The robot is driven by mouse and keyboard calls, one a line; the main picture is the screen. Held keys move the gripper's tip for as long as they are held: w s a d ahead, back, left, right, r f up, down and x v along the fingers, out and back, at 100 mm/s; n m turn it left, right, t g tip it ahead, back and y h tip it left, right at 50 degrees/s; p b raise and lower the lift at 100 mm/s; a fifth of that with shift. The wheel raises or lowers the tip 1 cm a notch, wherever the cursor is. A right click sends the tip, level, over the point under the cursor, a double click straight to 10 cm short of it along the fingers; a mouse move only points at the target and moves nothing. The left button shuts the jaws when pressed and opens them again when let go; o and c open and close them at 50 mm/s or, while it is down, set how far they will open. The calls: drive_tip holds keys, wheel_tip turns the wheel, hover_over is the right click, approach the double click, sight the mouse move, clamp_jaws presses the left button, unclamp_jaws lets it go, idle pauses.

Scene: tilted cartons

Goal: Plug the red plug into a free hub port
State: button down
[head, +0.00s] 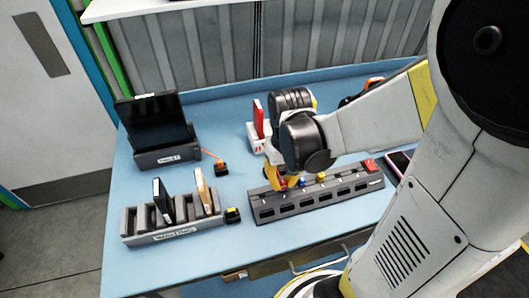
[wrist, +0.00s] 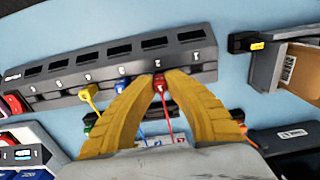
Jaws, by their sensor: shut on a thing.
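The grey hub (head: 345,200) lies on the blue table, with a row of ports along its top; it crosses the upper left of the wrist view (wrist: 100,62). My gripper (head: 285,184) is over the hub's left part. In the wrist view its yellow fingers (wrist: 161,76) are shut on the red plug (wrist: 160,84), whose red cable runs back between them. The plug is at the hub's edge by the ports; I cannot tell if it is seated. A blue plug (wrist: 122,83) and a yellow plug (wrist: 89,90) sit in ports to its left.
A waiting rack (head: 172,228) with two phones stands at front left. A dock with a black tablet (head: 155,120) is behind it. A red phone (head: 258,117) stands in a small holder behind my gripper. Another phone (head: 398,162) lies right of the hub.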

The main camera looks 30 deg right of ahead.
drive_tip(key=shift+f+b, duration=0.65)
drive_tip(key=shift+f, duration=0.1)
idle(0.6)
drive_tip(key=c, duration=0.9)
unclamp_jaws()
wheel_tip(320, 180, up, 7)
drive_tip(key=p, duration=0.6)
